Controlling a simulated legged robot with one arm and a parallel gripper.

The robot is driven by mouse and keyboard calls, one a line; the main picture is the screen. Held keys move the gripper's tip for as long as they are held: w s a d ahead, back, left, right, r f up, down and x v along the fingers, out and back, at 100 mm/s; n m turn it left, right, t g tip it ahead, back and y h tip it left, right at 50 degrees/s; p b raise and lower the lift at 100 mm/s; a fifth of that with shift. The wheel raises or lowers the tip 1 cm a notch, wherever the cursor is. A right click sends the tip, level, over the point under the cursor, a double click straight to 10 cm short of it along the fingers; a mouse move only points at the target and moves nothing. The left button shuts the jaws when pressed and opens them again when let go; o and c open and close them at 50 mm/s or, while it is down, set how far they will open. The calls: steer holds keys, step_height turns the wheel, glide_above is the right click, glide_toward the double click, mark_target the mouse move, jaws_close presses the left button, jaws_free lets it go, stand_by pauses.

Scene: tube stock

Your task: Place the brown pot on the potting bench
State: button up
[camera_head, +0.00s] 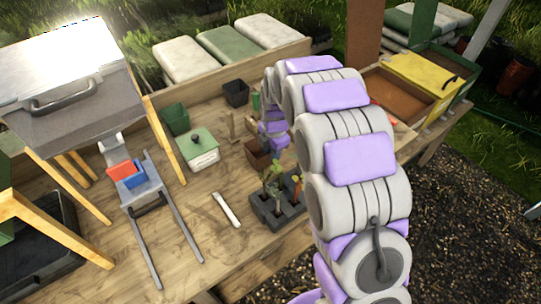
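A small brown pot (258,154) sits at the middle of the wooden bench (215,185), just behind a dark seedling tray (278,212). My arm arches in from the lower right and comes down behind the pot. My gripper (274,138) is at the pot's upper right edge, partly hidden by my own arm. Its fingertips do not show clearly, so I cannot tell if they touch the pot or are open or shut.
A green pot (175,118), a black pot (236,93) and a white box with a green lid (199,149) stand left of the gripper. A white tool (226,210) lies in front. A yellow box (425,72) is at right.

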step_height(320, 180, up, 8)
steer(key=p, duration=0.2)
steer(key=s+d+r+m, duration=0.3)
steer(key=s+m, duration=0.1)
steer(key=s, duration=0.2)
steer(key=s+d+r+m+g, duration=0.1)
steer(key=s+d+r+m, duration=0.1)
steer(key=s+m, duration=0.35)
steer(key=s+d+r+m, duration=0.2)
steer(key=s+d+r, duration=0.1)
steer(key=s, duration=0.5)
steer(key=s+d+m+g, duration=0.1)
steer(key=s+d+m, duration=0.1)
steer(key=s+m, duration=0.4)
steer(key=s+d+m, duration=0.2)
steer(key=s+m, duration=0.5)
steer(key=s, duration=0.8)
steer(key=shift+r+g+h+b, duration=0.3)
steer(key=shift+r+g, duration=0.05)
steer(key=shift+g, duration=0.05)
